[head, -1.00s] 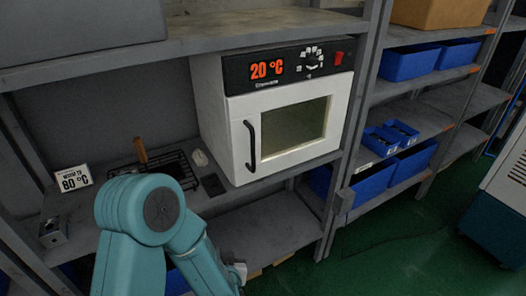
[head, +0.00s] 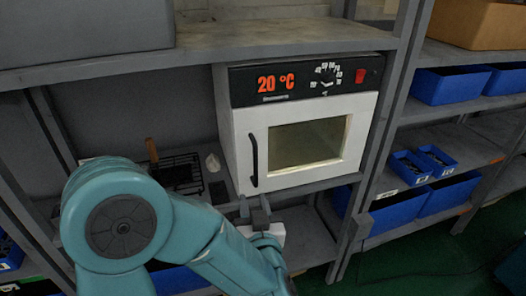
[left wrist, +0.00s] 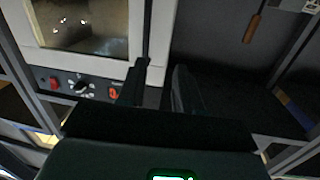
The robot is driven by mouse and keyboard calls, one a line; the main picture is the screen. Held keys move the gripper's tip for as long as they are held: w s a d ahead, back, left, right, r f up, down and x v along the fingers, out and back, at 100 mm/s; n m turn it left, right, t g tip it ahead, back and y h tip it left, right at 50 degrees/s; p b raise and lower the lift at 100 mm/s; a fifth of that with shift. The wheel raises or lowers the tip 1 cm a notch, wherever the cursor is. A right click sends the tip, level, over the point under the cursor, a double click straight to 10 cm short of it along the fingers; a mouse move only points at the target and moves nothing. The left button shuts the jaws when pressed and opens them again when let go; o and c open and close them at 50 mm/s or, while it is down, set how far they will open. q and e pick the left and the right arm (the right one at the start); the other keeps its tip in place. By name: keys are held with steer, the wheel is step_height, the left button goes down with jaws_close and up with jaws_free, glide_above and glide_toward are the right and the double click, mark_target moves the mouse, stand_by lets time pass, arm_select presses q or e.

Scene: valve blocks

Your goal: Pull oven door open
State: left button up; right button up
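The white oven (head: 235,130) stands on the shelf with its door (head: 262,178) shut. Its display reads 20 °C. A black vertical handle (head: 254,160) is on the door's left edge. My left gripper (head: 255,207) is just below the handle's lower end, in front of the shelf edge, and looks empty. In the left wrist view, which shows the oven (left wrist: 150,75) upside down, the two dark fingers (left wrist: 160,85) are spread apart near the door's handle edge. I cannot tell whether a finger touches the handle. My right gripper is out of view.
Blue bins (head: 397,208) fill the shelves on the right. A shelf upright (head: 378,150) stands close to the oven's right side.

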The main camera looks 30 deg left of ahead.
mark_target(255, 155)
arm_select(q)
step_height(255, 155, up, 4)
steer(key=d+f+t, duration=0.1)
steer(key=d, duration=0.1)
steer(key=shift+h, duration=0.3)
steer(key=p+x, duration=0.1)
steer(key=x, duration=0.7)
steer(key=p+x, duration=0.2)
steer(key=x, duration=0.6)
steer(key=shift+r, duration=0.25)
jaws_close()
